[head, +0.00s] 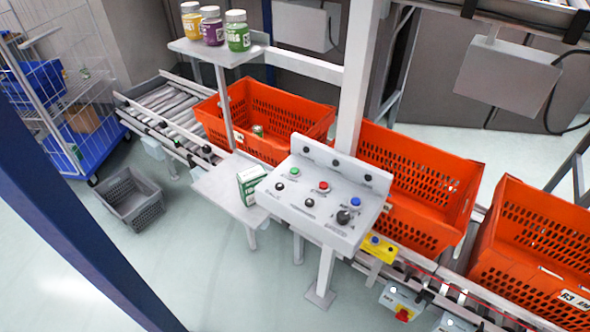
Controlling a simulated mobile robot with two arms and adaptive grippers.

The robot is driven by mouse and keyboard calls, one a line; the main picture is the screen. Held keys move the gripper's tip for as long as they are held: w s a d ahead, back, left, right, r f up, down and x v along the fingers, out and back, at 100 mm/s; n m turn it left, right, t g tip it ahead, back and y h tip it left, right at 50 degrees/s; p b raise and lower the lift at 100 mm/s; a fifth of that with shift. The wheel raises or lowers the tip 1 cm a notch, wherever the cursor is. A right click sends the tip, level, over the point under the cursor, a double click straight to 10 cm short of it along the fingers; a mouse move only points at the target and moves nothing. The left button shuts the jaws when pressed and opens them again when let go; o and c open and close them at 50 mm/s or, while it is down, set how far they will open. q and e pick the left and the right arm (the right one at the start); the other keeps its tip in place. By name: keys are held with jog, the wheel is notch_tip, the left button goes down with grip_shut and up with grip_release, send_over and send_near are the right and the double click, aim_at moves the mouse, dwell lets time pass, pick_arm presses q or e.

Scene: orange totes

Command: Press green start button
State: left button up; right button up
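The green start button (295,171) is a small green round button at the upper left of a light grey control panel (318,222). The panel stands on a post in front of the orange totes. A red button (323,186) and a blue button (355,202) sit to its right, with black knobs below and on the panel's upright back. Nothing covers the green button. Neither of my grippers shows in the head view.
Orange totes (420,160) stand on a roller conveyor (165,104) behind the panel. Bottles (237,30) stand on a higher shelf. A grey crate (131,196) is on the floor. A blue post crosses the left front.

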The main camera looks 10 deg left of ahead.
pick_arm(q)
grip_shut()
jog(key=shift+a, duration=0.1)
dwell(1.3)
